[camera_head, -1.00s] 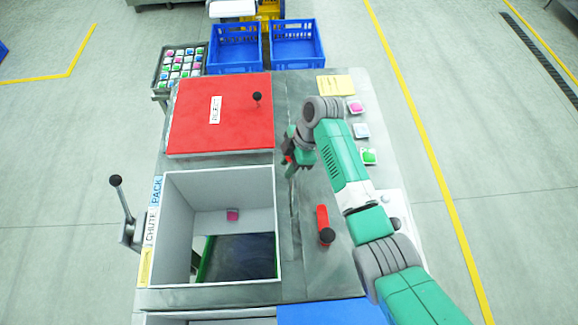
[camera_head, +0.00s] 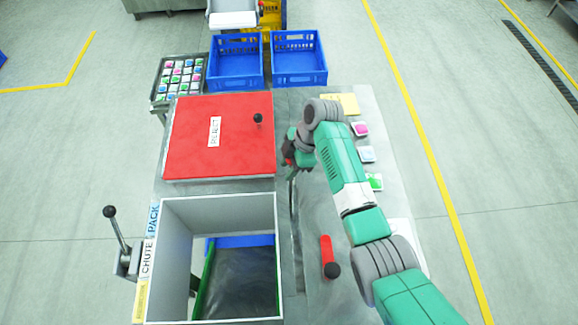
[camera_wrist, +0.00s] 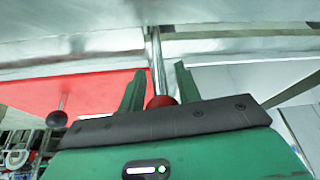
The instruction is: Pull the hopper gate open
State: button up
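A metal rod (camera_wrist: 156,60) with a red ball knob (camera_wrist: 161,101) stands between the fingers of my gripper (camera_wrist: 161,75) in the wrist view. The fingers are close together, one on each side of the knob, and appear shut on it; the palm hides its lower part. I take this to be the gate handle; the gate itself is not clearly visible. In the head view my gripper (camera_head: 291,162) is beside the right edge of the red REJECT lid (camera_head: 190,140), over the grey metal table, and a bit of red shows at it.
The open PACK/CHUTE box (camera_head: 173,260) is front left, with a black-knobbed lever (camera_head: 118,232) outside it. A red handle with a black knob (camera_head: 327,255) lies near the right. Blue crates (camera_head: 300,80) stand behind. The lid has a black knob (camera_head: 258,118).

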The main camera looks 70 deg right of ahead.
jog(key=shift+o, duration=1.3)
jog(key=shift+d, duration=0.15)
jog(key=shift+r, duration=0.1)
jog(key=p+v, duration=0.1)
jog(key=v, duration=0.6)
jog(key=shift+r, duration=0.3)
jog(key=shift+s, duration=0.1)
